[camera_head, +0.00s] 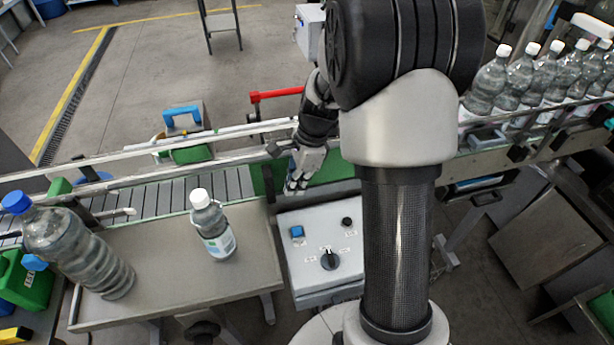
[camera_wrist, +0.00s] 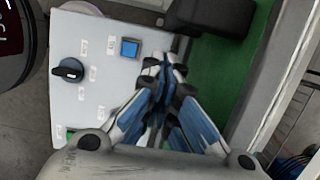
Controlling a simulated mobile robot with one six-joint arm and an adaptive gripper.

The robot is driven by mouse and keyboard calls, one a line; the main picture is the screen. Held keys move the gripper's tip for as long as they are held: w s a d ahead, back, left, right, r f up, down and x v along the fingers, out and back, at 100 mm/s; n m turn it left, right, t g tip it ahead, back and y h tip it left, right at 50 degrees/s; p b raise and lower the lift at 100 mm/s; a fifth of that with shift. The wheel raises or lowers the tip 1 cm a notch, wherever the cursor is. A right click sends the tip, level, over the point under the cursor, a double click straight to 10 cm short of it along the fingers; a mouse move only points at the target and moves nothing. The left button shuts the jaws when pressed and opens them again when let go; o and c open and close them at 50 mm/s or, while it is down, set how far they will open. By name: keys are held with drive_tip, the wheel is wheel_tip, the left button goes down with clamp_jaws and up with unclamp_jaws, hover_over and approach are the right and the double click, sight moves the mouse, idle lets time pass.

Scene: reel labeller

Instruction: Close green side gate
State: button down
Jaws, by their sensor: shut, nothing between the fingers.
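A flat green surface (camera_head: 340,170) shows by the conveyor just behind the control box, partly hidden by my arm. It also shows in the wrist view (camera_wrist: 215,65), to the right of my fingers. I cannot tell whether it is the side gate or a belt, nor whether any gate is open. My gripper (camera_head: 292,186) is shut and empty, pointing down at this green surface. In the wrist view the blue-padded fingertips (camera_wrist: 160,72) meet beside the control box edge. I cannot tell whether they touch anything.
The grey control box (camera_head: 320,250) has a blue button (camera_head: 297,231) and a black knob (camera_head: 330,260). A small bottle (camera_head: 212,228) stands on the steel table (camera_head: 180,275); a large blue-capped bottle (camera_head: 75,245) leans left. Conveyor rails (camera_head: 120,180) run alongside. Several bottles (camera_head: 525,75) line the right.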

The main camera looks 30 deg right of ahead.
drive_tip(key=shift+w+a, duration=0.2)
drive_tip(key=shift+a, duration=0.6)
drive_tip(key=w+a+p, duration=0.2)
drive_tip(key=a+p, duration=0.1)
drive_tip(key=a, duration=0.6)
drive_tip(key=w+a+p, duration=0.3)
drive_tip(key=a, duration=0.7)
drive_tip(key=w+a+p, duration=0.3)
drive_tip(key=a+p, duration=0.1)
drive_tip(key=a, duration=0.6)
drive_tip(key=shift+w+a, duration=0.2)
drive_tip(key=shift+a, duration=0.05)
drive_tip(key=shift+r, duration=0.1)
